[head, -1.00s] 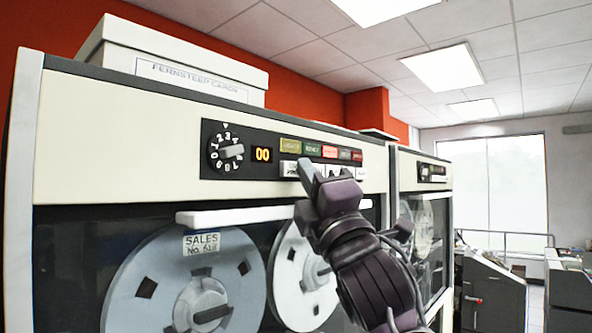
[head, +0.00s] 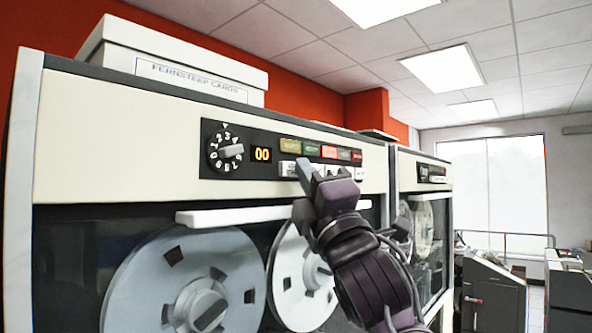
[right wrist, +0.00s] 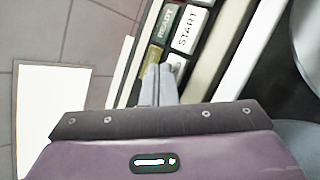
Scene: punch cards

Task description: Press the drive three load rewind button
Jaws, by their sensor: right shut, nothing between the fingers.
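The tape drive's dark control panel (head: 260,172) has a row of white push buttons under coloured lamps. The leftmost white button (head: 288,170) is partly behind my fingers and its label is not readable. In the right wrist view a white button (right wrist: 176,61) lies at my fingertips, mostly hidden, beside the START button (right wrist: 187,30). My right gripper (head: 304,168) is shut and empty, its tips at the left end of the button row; it also shows in the right wrist view (right wrist: 159,78). I cannot tell whether it touches. My left gripper is out of view.
The panel also has a numbered dial (head: 227,151) and an orange 00 display (head: 262,155). A white handle bar (head: 250,214) juts out below, above the tape reels (head: 190,285). A white card box (head: 170,65) sits on top. A second drive (head: 430,185) stands at right.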

